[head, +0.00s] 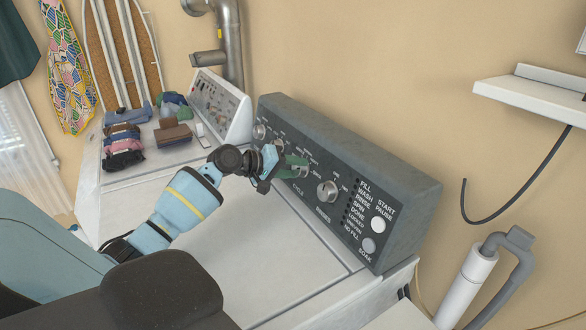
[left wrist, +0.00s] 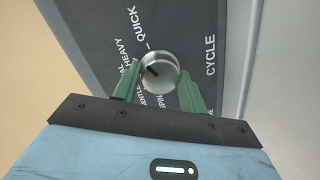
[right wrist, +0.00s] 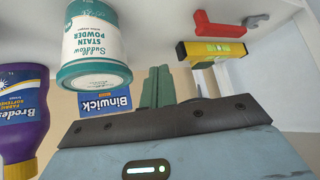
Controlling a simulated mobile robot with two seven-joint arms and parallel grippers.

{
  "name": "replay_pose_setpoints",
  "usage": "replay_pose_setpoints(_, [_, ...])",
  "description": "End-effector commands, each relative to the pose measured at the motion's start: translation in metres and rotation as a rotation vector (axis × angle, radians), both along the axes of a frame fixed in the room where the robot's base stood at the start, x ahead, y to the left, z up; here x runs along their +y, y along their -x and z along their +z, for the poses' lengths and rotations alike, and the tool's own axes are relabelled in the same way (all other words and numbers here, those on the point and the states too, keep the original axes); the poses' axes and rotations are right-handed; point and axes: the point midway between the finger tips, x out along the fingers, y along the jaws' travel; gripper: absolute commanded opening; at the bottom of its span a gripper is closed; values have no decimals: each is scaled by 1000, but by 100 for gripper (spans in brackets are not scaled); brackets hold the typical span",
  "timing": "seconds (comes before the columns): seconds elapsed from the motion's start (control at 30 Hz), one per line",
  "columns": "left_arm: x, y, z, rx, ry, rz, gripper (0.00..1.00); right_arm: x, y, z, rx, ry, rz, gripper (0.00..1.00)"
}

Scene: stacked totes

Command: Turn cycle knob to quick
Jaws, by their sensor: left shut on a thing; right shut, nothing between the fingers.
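The cycle knob (left wrist: 160,76) is a round silver dial on the dark grey control panel (head: 375,165). In the left wrist view its dark mark lies on the left part of its face. The QUICK label (left wrist: 124,25) stands above the knob there, and the HEAVY label is to its upper left. My left gripper (left wrist: 161,90) is shut on the knob, with one green finger on each side. In the head view the left gripper (head: 291,165) partly hides the knob (head: 303,171). My right gripper (right wrist: 157,86) is shut and empty, away from the panel.
The rinses knob (head: 327,191) and the start/pause button (head: 378,224) are right of the gripper. Folded clothes (head: 123,145) lie on the machine to the left.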

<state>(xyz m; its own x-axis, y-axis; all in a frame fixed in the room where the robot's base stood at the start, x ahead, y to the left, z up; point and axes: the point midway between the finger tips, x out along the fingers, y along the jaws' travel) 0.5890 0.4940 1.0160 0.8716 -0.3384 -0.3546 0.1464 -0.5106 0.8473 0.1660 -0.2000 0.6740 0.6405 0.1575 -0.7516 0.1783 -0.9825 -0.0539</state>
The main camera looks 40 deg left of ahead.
Motion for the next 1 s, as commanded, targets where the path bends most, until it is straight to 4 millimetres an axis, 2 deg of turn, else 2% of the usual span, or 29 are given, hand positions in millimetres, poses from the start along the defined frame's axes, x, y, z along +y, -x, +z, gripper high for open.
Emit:
replay_pose_setpoints(0.43, [0,0,1,-77,-269,-73,20,-1,3,-4,8,4,5,0])
replay_pose_setpoints(1.0, [0,0,2,-99,-333,-90,19,0,3,-3,7,1,1,0])
